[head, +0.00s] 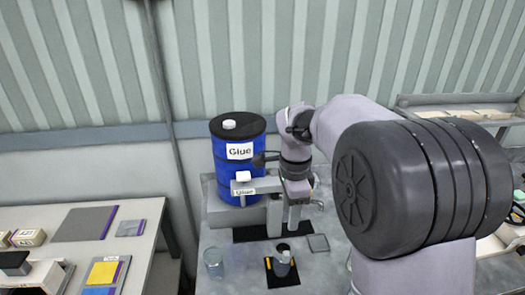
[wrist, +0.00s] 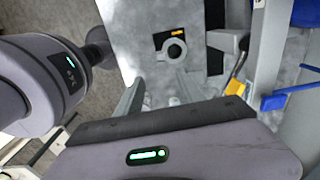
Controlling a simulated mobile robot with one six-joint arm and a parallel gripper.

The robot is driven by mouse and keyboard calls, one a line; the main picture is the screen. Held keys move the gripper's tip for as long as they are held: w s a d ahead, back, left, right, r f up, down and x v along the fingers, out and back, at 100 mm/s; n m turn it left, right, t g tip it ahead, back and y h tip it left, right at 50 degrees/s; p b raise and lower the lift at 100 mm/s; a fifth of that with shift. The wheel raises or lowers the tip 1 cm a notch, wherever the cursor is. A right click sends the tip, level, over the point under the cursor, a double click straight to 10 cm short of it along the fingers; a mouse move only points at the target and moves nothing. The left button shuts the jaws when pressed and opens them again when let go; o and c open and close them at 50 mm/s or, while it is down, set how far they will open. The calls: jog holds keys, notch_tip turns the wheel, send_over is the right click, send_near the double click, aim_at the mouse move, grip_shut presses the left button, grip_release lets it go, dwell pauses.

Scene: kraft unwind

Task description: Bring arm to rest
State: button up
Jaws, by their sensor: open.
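My arm reaches across the right half of the head view, bent, with a large dark joint close to the camera. My gripper (head: 294,215) hangs over the grey table in front of the blue glue barrel. It is open and I see nothing held in it. In the wrist view my gripper (wrist: 184,88) has its fingers spread over the table. A grey cup (head: 282,264) stands on a black mat with yellow marks, below and apart from the fingers; the cup also shows in the wrist view (wrist: 174,48).
The blue barrel (head: 232,175) labelled "Glue" stands close behind my gripper, beside a grey dispenser. A clear beaker (head: 213,264) stands on the grey table (head: 240,280). A white table (head: 140,250) with boards is at left. A shelf (head: 455,100) is at the back right.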

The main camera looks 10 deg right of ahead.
jog(key=s+a+f+n+t+b, duration=0.1)
jog(key=s+f+n+t+b, duration=0.1)
jog(key=s, duration=0.6)
jog(key=s+a+f+n+t+y+b, duration=0.1)
jog(key=s+f+n+t+b, duration=0.1)
jog(key=s+f+n+b, duration=0.2)
jog(key=s+a+f+n+t+y+b, duration=0.1)
jog(key=s+f+n+b, duration=0.1)
jog(key=s+n+b, duration=0.5)
jog(key=s+b, duration=0.2)
jog(key=s, duration=0.3)
jog(key=shift+a+f+t, duration=0.4)
